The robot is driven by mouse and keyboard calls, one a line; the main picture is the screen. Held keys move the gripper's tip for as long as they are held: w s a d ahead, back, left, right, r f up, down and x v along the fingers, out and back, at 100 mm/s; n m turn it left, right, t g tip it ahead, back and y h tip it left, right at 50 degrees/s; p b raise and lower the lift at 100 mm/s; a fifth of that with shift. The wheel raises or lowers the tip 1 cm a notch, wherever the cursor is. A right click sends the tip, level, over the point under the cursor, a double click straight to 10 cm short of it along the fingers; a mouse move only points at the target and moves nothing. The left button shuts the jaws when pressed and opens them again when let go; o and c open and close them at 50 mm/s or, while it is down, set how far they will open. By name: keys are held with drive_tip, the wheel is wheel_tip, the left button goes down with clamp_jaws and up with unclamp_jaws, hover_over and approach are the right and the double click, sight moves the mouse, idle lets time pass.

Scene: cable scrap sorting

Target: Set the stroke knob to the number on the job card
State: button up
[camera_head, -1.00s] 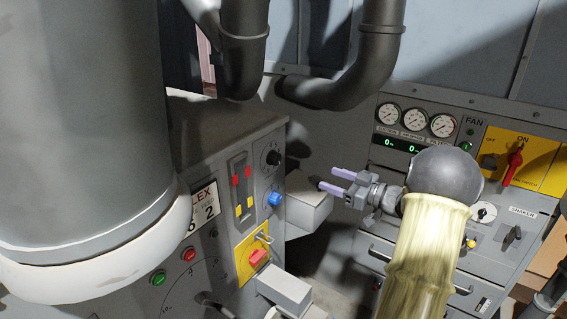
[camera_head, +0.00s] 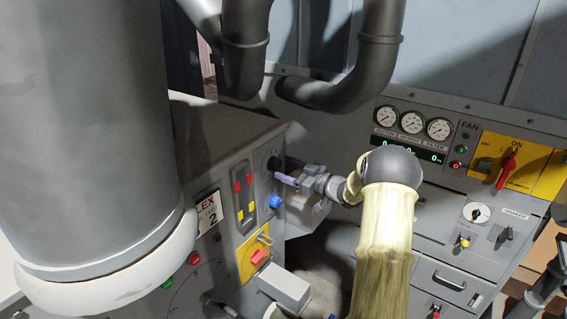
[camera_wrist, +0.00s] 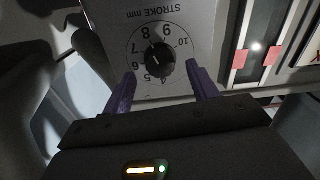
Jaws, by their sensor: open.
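A small pale mark on the knob's left side faces roughly toward 7; I cannot tell the exact setting. My gripper (camera_wrist: 163,88) is open, its two purple fingers on either side of the knob and seemingly short of gripping it. In the head view the knob (camera_head: 273,163) is at the machine's upper right, with my gripper (camera_head: 284,172) close in front. A white card (camera_head: 208,213) shows "LEX" and "2"; the grey duct hides part of it.
A blue button (camera_head: 275,200) sits just below the knob. Red and yellow sliders (camera_head: 244,194) are left of it. A yellow plate with a red switch (camera_head: 257,256) is lower down. The fan panel (camera_head: 412,135) stands at right. Dark pipes (camera_head: 375,55) hang above.

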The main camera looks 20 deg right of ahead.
drive_tip(key=shift+p+x, duration=0.3)
drive_tip(key=shift+x, duration=0.95)
drive_tip(key=c, duration=1)
drive_tip(key=shift+f+n+b, duration=0.15)
drive_tip(key=shift+n+b, duration=0.15)
drive_tip(key=shift+b, duration=0.4)
